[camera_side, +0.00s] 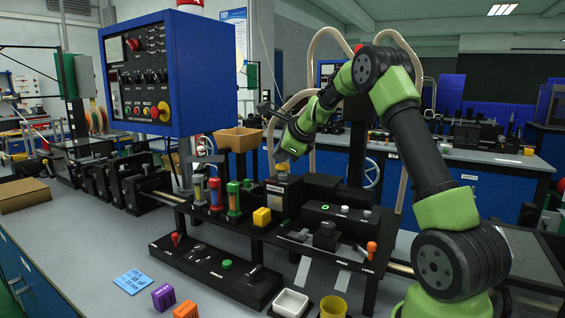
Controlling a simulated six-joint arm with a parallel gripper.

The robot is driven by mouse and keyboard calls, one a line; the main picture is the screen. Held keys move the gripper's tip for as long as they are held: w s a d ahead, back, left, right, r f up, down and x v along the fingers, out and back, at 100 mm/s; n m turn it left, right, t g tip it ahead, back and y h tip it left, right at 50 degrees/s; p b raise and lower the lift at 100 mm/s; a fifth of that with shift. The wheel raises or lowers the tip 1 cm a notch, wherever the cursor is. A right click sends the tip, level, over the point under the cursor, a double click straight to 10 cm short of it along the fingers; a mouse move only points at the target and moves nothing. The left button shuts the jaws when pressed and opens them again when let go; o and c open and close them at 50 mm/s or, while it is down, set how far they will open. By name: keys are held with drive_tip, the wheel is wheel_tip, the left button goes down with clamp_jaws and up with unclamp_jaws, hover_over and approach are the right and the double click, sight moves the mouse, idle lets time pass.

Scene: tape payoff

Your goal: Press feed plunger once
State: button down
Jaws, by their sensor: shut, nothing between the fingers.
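My gripper (283,158) is shut and empty. It points down just above a small pale cylindrical top on a dark block (284,188) near the middle of the black bench fixture (320,242). I cannot tell whether the fingertips touch that top. No part is readable as the feed plunger at this size. Small knobs that might be plungers show on the fixture: a pale one (344,210), another pale one (367,214) and an orange one (371,248) at the right end.
A blue control box (170,75) hangs at upper left. Coloured upright cylinders, including a green one (233,198), and a yellow block (261,216) stand left of my gripper. A front panel (215,270) carries knobs. A white tray (290,303) and yellow cup (333,307) sit in front.

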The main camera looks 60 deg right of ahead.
sight(281, 164)
drive_tip(key=shift+f, duration=0.75)
idle(0.4)
drive_tip(key=shift+r, duration=1.7)
drive_tip(key=shift+r, duration=2.55)
